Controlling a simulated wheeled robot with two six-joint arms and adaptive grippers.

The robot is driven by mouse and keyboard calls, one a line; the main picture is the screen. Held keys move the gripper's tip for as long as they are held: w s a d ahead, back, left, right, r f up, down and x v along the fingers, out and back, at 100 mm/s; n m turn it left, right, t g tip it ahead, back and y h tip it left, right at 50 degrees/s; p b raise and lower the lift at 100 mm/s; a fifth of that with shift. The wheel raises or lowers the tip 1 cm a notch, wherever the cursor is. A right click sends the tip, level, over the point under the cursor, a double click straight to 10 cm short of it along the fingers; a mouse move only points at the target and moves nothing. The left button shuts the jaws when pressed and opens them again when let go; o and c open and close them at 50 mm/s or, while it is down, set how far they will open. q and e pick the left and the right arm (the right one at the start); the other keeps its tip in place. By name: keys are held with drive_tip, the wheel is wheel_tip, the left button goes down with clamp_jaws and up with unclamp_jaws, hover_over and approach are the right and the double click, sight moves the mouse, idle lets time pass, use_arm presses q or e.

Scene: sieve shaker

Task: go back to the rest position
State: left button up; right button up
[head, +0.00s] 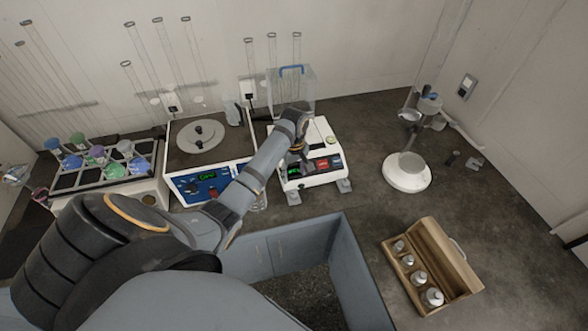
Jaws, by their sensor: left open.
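My left arm comes in from the lower left and reaches over the bench. My left gripper (304,160) is over the front part of the white balance (318,180), close to its display and buttons. It is open, and I see nothing held in it. The fingertips are small and dark here, and I cannot tell whether they touch the balance. My right gripper is not in view.
A device with a round plate (182,151) stands left of the balance. A rack with coloured caps (88,172) is at far left. A white-based stand (407,174) and an open wooden weight box (445,262) are at right. Bare bench lies between them.

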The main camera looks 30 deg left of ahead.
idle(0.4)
use_arm(q)
drive_tip(key=s+d+r+m+t+y, duration=0.15)
drive_tip(key=s+d+m, duration=0.25)
drive_tip(key=s+m, duration=0.45)
drive_tip(key=s+d+r+m+t+h, duration=0.15)
drive_tip(key=s+d+m, duration=0.35)
drive_tip(key=s, duration=0.7)
drive_tip(key=s+a+f+y+b, duration=0.1)
drive_tip(key=a+f+b, duration=0.1)
drive_tip(key=f, duration=1.3)
drive_tip(key=s+a+f+b, duration=0.1)
drive_tip(key=f+b, duration=0.1)
drive_tip(key=f, duration=1.3)
drive_tip(key=s+a+f+g+b, duration=0.1)
drive_tip(key=s+f+b, duration=0.3)
drive_tip(key=s+f, duration=1.5)
drive_tip(key=shift+a+f+g, duration=0.3)
drive_tip(key=shift+f+g, duration=0.1)
drive_tip(key=shift+f, duration=0.35)
